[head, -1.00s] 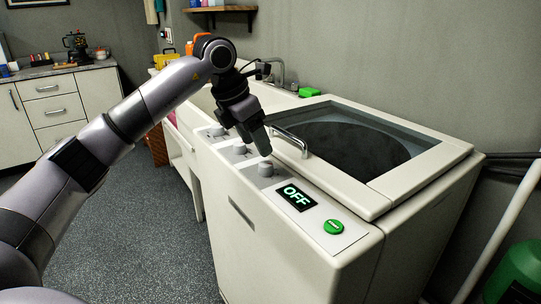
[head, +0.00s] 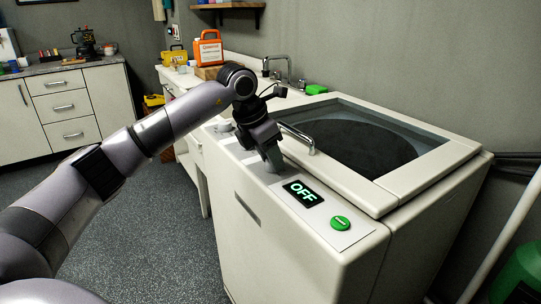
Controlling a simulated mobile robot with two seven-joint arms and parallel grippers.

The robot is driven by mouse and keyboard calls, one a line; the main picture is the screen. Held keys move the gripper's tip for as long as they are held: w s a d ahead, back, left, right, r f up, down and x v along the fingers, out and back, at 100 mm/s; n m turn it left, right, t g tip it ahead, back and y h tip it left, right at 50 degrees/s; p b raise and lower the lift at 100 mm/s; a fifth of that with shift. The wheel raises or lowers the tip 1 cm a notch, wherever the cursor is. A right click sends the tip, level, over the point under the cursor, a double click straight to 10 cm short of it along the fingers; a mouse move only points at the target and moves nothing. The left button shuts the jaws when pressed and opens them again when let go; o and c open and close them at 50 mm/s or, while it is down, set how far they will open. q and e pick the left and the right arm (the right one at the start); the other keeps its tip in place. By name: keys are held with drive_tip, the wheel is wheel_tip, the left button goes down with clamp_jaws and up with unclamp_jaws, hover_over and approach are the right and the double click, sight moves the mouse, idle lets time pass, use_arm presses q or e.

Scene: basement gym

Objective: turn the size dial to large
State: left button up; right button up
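The white washing machine (head: 225,195) has a control panel along its front top edge. Its display (head: 301,194) reads OFF, with a round green button (head: 341,223) beside it. A grey dial (head: 224,126) shows at the far end of the panel. The other dials are mostly hidden behind my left gripper (head: 271,163), which points down at the panel just beyond the display, over the dial nearest the display. I cannot tell whether its fingers touch or grip that dial. The dial labels are too small to read. My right gripper is out of view.
The lid's metal handle (head: 298,136) stands just right of the gripper. A green block (head: 316,89) lies at the machine's back edge. An orange jug (head: 208,50) and a yellow box (head: 175,56) stand on the counter behind. The floor left of the machine is open.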

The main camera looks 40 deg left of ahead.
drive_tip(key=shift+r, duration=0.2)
use_arm(q)
drive_tip(key=shift+r+m+p, duration=0.15)
drive_tip(key=shift+m+p, duration=0.4)
drive_tip(key=shift+m, duration=0.05)
drive_tip(key=shift+w+a+m+h+p, duration=0.1)
drive_tip(key=shift+m+h+p, duration=0.45)
drive_tip(key=shift+m, duration=0.25)
drive_tip(key=m+g+p, duration=0.1)
drive_tip(key=m+p, duration=0.1)
drive_tip(key=m, duration=0.1)
drive_tip(key=shift+h, duration=0.35)
drive_tip(key=shift+w+m+g+p, duration=0.1)
drive_tip(key=shift+m+g+p, duration=0.25)
drive_tip(key=shift+m, duration=0.45)
drive_tip(key=shift+m+g+h+p, duration=0.25)
drive_tip(key=shift+m+h+p, duration=0.05)
drive_tip(key=shift+m, duration=0.5)
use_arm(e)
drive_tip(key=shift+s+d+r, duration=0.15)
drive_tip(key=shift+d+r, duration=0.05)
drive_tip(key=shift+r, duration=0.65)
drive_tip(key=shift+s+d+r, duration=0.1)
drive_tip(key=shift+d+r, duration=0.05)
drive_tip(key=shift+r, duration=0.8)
use_arm(q)
drive_tip(key=o, duration=1.1)
drive_tip(key=shift+c, duration=0.2)
